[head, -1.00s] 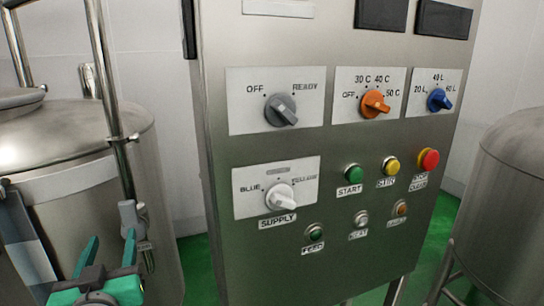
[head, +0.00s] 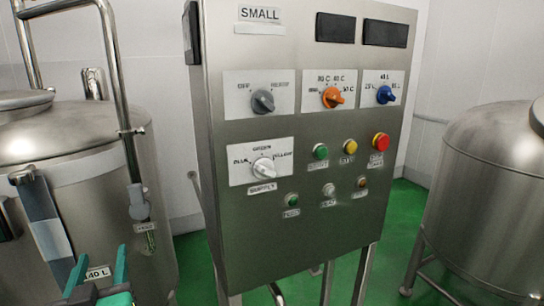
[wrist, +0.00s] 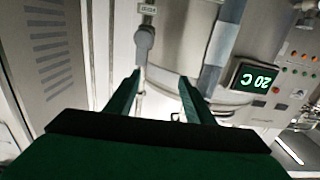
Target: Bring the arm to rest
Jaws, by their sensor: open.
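My gripper (head: 98,270) shows at the lower left of the head view, with two green fingers apart and nothing between them. In the wrist view my gripper (wrist: 158,85) is also open and empty, its fingers pointing toward a steel tank. The steel tank (head: 95,140) stands at the left of the head view, behind my gripper, with a label reading 40 L low on its side. Whether the fingers touch anything is not clear, but no contact shows.
A steel control panel (head: 300,225) with knobs and buttons stands mid-view on legs. Another tank (head: 490,190) stands at the right. Green floor (head: 405,235) shows between them. The wrist view shows a lit display reading 20 C (wrist: 256,79) and a grey valve handle (wrist: 144,38).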

